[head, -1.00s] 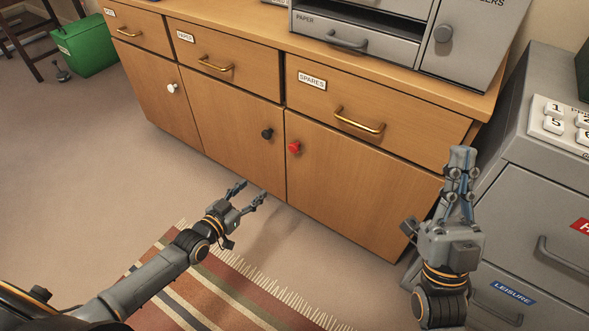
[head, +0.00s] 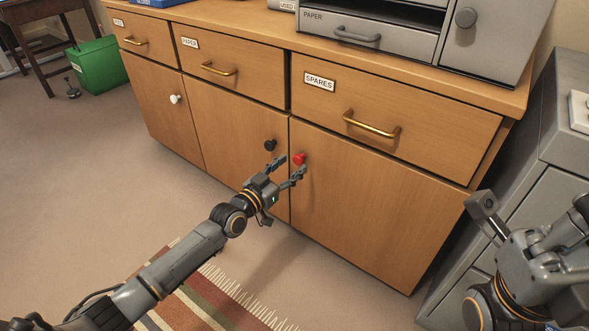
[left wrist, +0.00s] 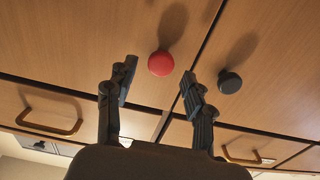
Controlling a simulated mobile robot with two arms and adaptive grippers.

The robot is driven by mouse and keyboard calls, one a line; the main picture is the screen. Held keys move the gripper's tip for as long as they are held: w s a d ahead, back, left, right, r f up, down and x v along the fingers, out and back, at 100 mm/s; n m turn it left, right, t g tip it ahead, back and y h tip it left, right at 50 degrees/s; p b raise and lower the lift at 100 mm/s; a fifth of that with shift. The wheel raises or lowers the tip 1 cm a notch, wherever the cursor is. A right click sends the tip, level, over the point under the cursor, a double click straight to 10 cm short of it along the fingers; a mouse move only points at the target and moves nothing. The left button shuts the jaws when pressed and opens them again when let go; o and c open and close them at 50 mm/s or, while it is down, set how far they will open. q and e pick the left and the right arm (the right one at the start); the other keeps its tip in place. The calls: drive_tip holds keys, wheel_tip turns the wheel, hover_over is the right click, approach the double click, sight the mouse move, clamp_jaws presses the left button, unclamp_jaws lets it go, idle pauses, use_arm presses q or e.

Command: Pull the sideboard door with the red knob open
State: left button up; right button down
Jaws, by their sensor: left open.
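The sideboard door (head: 370,215) with the red knob (head: 299,159) is closed, below the SPARES drawer. The knob sits near the door's upper left corner. My left gripper (head: 289,168) is open at the knob, its fingers pointing at the door. In the left wrist view the red knob (left wrist: 161,63) shows in the gap between the two fingertips (left wrist: 158,76), a little beyond them. I cannot tell whether a finger touches it. My right gripper (head: 520,235) is at the lower right, partly cut off, and its jaws are unclear.
A black knob (head: 270,145) on the neighbouring door is close beside my left fingers; it also shows in the left wrist view (left wrist: 230,82). A brass drawer handle (head: 371,124) is above right. A grey cabinet (head: 545,170) stands at the right. A striped rug (head: 215,305) lies in front.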

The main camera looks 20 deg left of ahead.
use_arm(q)
drive_tip(key=shift+b+x, duration=0.35)
drive_tip(key=shift+x, duration=0.95)
clamp_jaws()
